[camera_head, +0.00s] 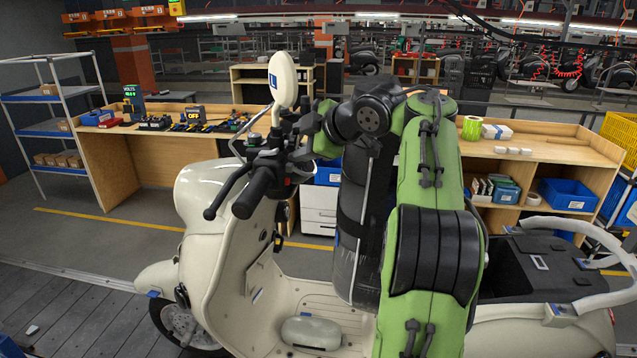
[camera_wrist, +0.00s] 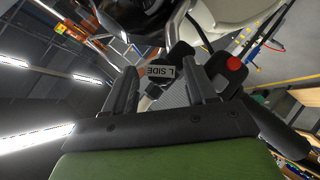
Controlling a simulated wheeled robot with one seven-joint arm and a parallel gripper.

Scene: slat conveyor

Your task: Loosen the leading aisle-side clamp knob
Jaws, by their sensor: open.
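A cream scooter (camera_head: 225,205) stands on the slat conveyor (camera_head: 75,300), its front to the left. My gripper (camera_wrist: 162,75) is open in the wrist view, its two dark fingers apart. Between and beyond the fingers is a small dark part marked "L SIDE" (camera_wrist: 162,71), with an orange spot and a pale stem beside it. I cannot tell whether the fingers touch it. A red round knob (camera_wrist: 233,63) is right of the fingers. I cannot say for sure which part is the leading clamp knob. In the head view my gripper is not clearly seen near the handlebar (camera_head: 262,180).
A pale mirror (camera_head: 283,78) marked "L" rises above the handlebar, close to my arm. My green arm hides the scooter's middle. Behind are a wooden bench (camera_head: 150,165) with tools and another bench (camera_head: 540,145) with blue bins. A blue-shelved rack (camera_head: 55,130) stands at left.

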